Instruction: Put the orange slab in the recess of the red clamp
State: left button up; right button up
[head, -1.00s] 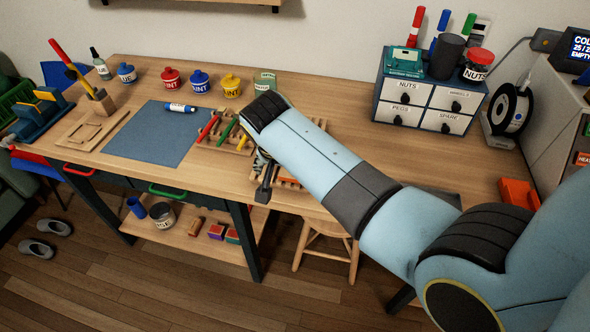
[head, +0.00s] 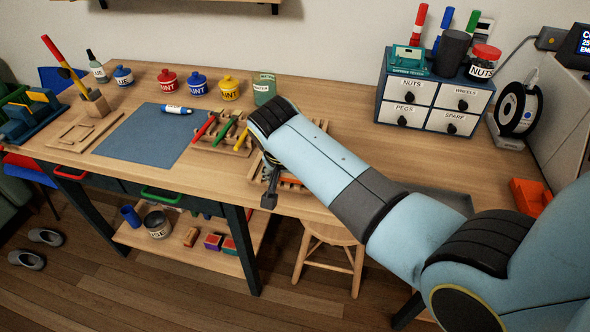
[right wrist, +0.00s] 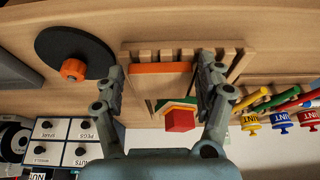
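In the right wrist view an orange slab (right wrist: 160,68) lies across the top of a slatted wooden rack (right wrist: 231,62). My right gripper (right wrist: 160,74) is open over the rack, one finger on each side of the slab, with visible gaps. A red block (right wrist: 180,120) shows below the rack in the wrist view. I cannot identify the red clamp with certainty. My left gripper is not in view.
A black disc with an orange knob (right wrist: 73,68) lies beside the rack. A second rack with colored pens (head: 222,131) stands left of my arm. A blue mat (head: 145,136) is clear except for a tube.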

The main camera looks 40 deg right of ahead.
jog(key=c, duration=0.8)
